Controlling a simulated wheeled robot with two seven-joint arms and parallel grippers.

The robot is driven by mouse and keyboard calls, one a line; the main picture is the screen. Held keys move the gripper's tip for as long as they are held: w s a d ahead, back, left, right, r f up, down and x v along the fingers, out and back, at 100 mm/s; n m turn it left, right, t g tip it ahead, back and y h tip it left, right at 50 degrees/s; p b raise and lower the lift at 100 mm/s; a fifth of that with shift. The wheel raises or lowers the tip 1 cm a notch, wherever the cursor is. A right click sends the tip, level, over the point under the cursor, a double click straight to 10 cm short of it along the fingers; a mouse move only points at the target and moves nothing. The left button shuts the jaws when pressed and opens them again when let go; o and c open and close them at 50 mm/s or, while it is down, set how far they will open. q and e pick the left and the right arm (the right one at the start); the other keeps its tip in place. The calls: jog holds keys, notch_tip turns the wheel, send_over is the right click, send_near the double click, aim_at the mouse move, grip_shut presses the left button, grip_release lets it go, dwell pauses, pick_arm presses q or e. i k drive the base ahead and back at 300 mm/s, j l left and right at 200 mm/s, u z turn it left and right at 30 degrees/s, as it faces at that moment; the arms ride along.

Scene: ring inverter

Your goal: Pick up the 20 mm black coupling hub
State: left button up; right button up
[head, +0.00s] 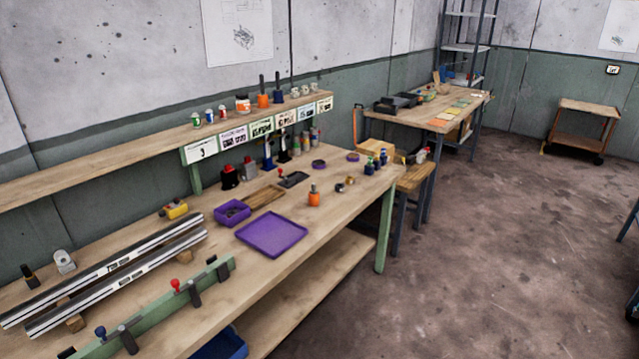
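No label or size mark for the 20 mm black coupling hub can be read at this distance, so I cannot tell which piece it is. A small dark round piece (340,187) lies on the workbench (290,215), right of an orange bottle-like item (314,198). A brass-coloured piece (350,180) lies just beside it. Two low dark purplish round pieces, one nearer (318,165) and one farther (353,157), lie toward the back right of the bench. Neither of my grippers shows in the head view.
A purple tray (271,235) and a purple bin (233,212) sit mid-bench. Long metal rails (110,272) and a green bar with knobs (150,315) fill the left. A shelf (150,145) runs above. Open floor (480,240) lies to the right.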

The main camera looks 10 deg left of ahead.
aim_at(339, 188)
jog(key=i+l+u, duration=0.45)
jog(key=u, duration=0.25)
jog(key=i+l+u, duration=0.15)
jog(key=l+u, duration=0.2)
jog(key=i+l+u, duration=0.1)
jog(key=l, duration=0.4)
jog(key=i+l, duration=0.2)
jog(key=l, duration=0.3)
jog(key=i+l+u, duration=0.15)
jog(key=l, duration=0.35)
jog(key=i+l+u, duration=0.1)
jog(key=l, duration=0.45)
jog(key=i+l, duration=0.1)
jog(key=l, duration=0.45)
jog(key=i+j+u, duration=0.05)
